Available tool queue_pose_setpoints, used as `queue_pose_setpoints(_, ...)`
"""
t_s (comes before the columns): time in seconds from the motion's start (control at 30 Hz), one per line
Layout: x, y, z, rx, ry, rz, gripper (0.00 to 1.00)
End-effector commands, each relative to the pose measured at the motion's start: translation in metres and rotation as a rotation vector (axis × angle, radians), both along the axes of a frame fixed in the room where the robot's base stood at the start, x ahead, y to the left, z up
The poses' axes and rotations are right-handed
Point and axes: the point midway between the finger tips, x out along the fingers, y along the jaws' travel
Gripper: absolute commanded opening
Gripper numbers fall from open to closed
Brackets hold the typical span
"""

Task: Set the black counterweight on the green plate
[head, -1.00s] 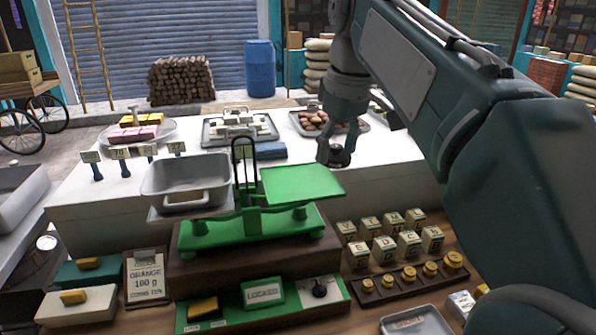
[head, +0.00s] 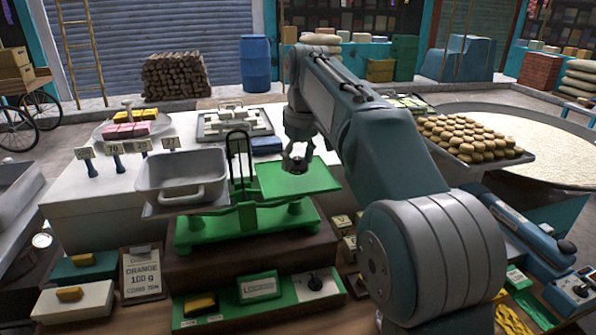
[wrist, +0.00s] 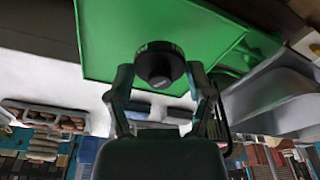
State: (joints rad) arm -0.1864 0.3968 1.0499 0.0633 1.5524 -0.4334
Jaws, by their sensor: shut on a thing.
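The green plate (head: 318,182) is the right pan of the green balance scale (head: 247,228). My gripper (head: 297,160) is over the plate's left part in the head view. It is shut on the black counterweight (head: 298,165), a small dark round piece. In the wrist view the counterweight (wrist: 160,65) sits between the two fingers of my gripper (wrist: 160,80), with the green plate (wrist: 120,30) behind it. I cannot tell whether the counterweight touches the plate. A grey metal pan (head: 182,175) is on the scale's left side.
A black wire loop (head: 238,150) rises at the scale's middle, close to the left of my gripper. Letter blocks (head: 347,235) stand below right, partly hidden by my arm. A tray of white bars (head: 232,124) lies behind. A tray of brown rounds (head: 470,138) is at right.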

Motion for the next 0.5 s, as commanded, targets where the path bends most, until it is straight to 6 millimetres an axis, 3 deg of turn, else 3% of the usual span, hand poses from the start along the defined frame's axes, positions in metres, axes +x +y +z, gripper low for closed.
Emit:
queue_pose_setpoints(0.2,-0.001,0.000,-0.027,0.000,0.002,0.000,0.09)
queue_pose_setpoints(0.5,-0.001,0.000,-0.029,-0.001,0.001,0.000,0.09)
